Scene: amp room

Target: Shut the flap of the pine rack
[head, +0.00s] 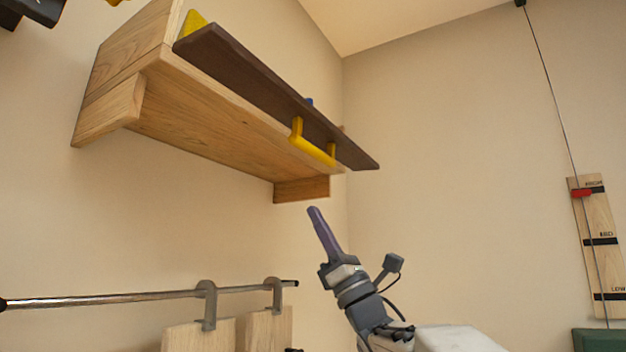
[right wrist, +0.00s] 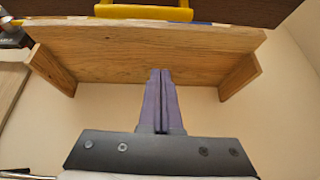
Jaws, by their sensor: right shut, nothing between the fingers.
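The pine rack (head: 200,112) is fixed high on the wall in the head view, seen from below. Its dark brown flap (head: 250,79) hangs out along the front edge and stands apart from the box. A yellow handle (head: 312,148) is on the flap near its right end. In the right wrist view the rack's underside (right wrist: 120,66), the flap (right wrist: 225,10) and the handle (right wrist: 145,12) show at the top. My right gripper (head: 314,210) is shut and empty, below the handle and apart from it. It also shows in the right wrist view (right wrist: 160,72).
A metal rail (head: 120,298) with hooks and hanging pine boards (head: 200,335) is at the lower left. A pine board with marked levels (head: 598,245) and a cord with a red marker (head: 582,193) are at the right. The space around my right gripper looks clear.

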